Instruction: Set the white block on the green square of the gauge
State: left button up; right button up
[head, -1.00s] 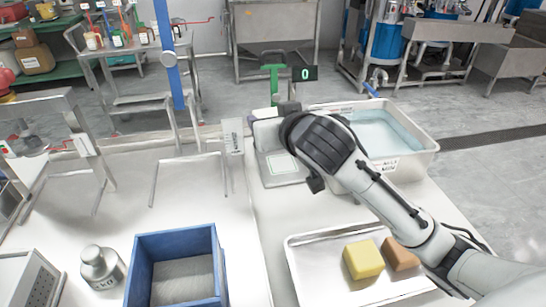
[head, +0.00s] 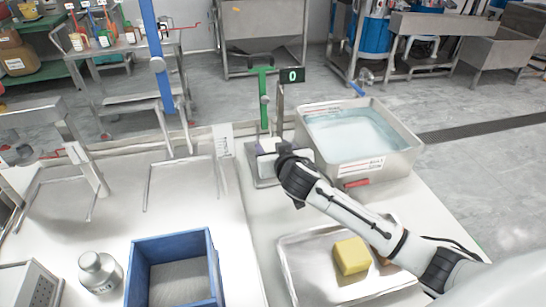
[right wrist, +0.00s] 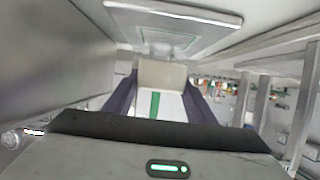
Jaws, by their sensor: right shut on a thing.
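My right gripper (head: 276,150) is shut on the white block (head: 267,145) at the gauge. In the right wrist view the pale block (right wrist: 162,73) sits between the two dark fingers of the gripper (right wrist: 160,90). The gauge has a grey plate (head: 258,178), a green post (head: 263,100) and a display (head: 292,75) reading 0. In the head view the gripper and block cover much of the plate and hide its green square. A pale plate with a faint green outline (right wrist: 175,40) shows in the wrist view. I cannot tell whether the block touches the plate. My left gripper is out of view.
A water-filled tub (head: 395,157) stands right of the gauge. A metal tray (head: 300,275) with a yellow block (head: 351,256) lies in front, under my right arm. A blue bin (head: 143,280) and a grey bottle (head: 99,272) stand at the front left.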

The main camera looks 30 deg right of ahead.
jog(key=shift+f, duration=1.45)
jog(key=shift+f, duration=0.1)
jog(key=shift+f+b, duration=0.15)
jog(key=shift+b, duration=0.2)
jog(key=o, duration=1.1)
jog(key=shift+o, duration=0.2)
jog(key=shift+r+p, duration=0.35)
jog(key=shift+r, duration=0.05)
jog(key=v, duration=1.2)
jog(key=shift+d, duration=0.1)
